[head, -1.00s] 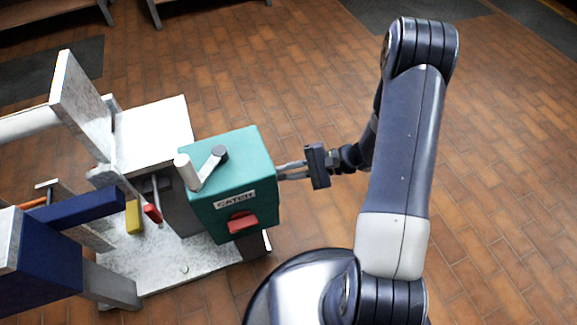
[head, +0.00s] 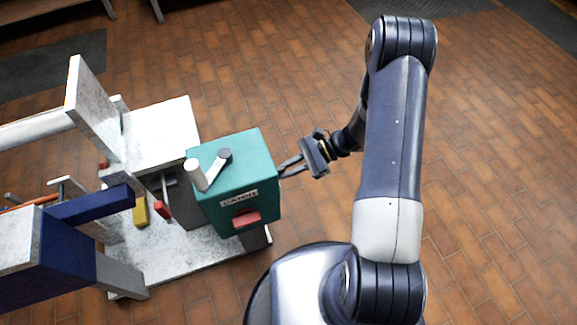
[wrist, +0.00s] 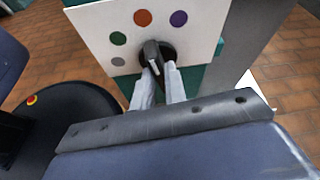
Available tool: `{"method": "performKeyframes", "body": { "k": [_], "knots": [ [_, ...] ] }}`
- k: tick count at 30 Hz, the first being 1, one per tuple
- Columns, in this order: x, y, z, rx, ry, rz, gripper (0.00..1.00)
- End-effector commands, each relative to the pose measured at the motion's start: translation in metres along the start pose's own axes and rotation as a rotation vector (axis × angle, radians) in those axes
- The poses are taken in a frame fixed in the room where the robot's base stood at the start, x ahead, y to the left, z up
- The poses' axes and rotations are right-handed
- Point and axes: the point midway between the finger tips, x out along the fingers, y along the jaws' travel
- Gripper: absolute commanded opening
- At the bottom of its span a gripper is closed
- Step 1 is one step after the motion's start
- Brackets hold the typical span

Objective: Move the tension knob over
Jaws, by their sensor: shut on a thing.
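The tension knob (wrist: 152,49) is a dark grip bar in a black round seat on a white dial plate (wrist: 95,22) in the wrist view. Grey, green, orange-red and purple dots arc around it. The bar's far end leans up towards the orange-red dot; I cannot tell which end is its pointer. My gripper (wrist: 158,72) is shut on the knob, a finger on each side. In the head view, my gripper (head: 285,168) reaches the right side of the teal box (head: 225,170) marked "CATCH". The dial and knob are hidden there.
The box has a white-handled crank (head: 210,170) on top and a red catch (head: 246,217) in front. A blue bracket (head: 70,235), yellow block (head: 140,211) and white plates stand left.

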Motion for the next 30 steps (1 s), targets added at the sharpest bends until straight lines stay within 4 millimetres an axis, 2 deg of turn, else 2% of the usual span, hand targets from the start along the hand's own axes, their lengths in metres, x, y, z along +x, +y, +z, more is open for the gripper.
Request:
{"method": "performKeyframes", "body": {
  "k": [14, 15, 22, 30],
  "knots": [
    [0.0004, 0.0004, -0.0003, 0.012, -0.001, 0.005, 0.0],
    [0.0004, 0.0004, -0.0003, 0.011, -0.001, 0.005, 0.16],
    [0.0002, 0.0002, -0.0002, 0.011, -0.001, 0.005, 0.35],
    [-0.002, -0.0002, 0.0001, 0.01, 0.0, 0.004, 0.35]
  ]
}}
